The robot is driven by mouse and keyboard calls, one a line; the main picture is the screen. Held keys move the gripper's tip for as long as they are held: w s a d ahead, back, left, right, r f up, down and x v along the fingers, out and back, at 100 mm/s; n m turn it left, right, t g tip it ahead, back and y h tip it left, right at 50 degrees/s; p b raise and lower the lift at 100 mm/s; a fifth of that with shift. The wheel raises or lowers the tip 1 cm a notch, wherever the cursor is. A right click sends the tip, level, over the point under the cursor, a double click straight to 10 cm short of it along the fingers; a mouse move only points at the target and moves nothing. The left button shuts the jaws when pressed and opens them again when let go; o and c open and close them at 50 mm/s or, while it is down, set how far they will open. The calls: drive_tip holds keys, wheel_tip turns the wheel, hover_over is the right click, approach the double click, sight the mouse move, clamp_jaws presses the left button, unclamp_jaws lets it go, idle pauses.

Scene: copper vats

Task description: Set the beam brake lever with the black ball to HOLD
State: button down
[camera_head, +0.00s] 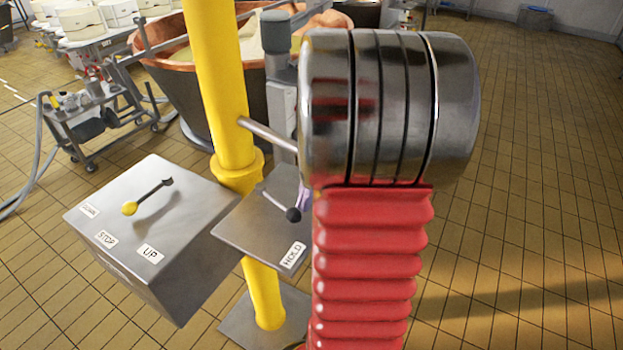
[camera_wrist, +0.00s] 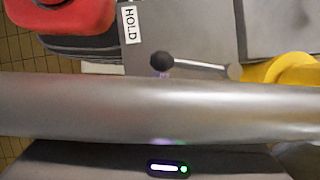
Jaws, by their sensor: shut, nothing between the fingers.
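The beam brake lever (camera_head: 277,201) is a short metal rod with a black ball (camera_head: 293,214), on a grey plate (camera_head: 245,228) beside the yellow post. In the head view the HOLD label (camera_head: 293,255) is at the plate's front edge, and the lever points to the right of it. The wrist view shows the black ball (camera_wrist: 162,61) below and right of the HOLD label (camera_wrist: 131,22), with the lever (camera_wrist: 200,67) running right. My gripper (camera_head: 304,196) shows only as a pale purple bit close beside the ball; I cannot tell if they touch. Most of it is hidden.
A silver bar (camera_wrist: 70,105) crosses the wrist view. A yellow post (camera_head: 222,90) stands left of the plate. Left of it is a grey box (camera_head: 185,225) with a yellow-knobbed lever (camera_head: 130,208) and UP, STOP and DOWN labels. A copper vat (camera_head: 180,58) stands behind.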

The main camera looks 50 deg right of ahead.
drive_tip(key=shift+d, duration=0.15)
drive_tip(key=shift+d, duration=1.9)
drive_tip(key=v, duration=1)
drive_tip(key=shift+s, duration=0.15)
drive_tip(key=shift+s, duration=0.1)
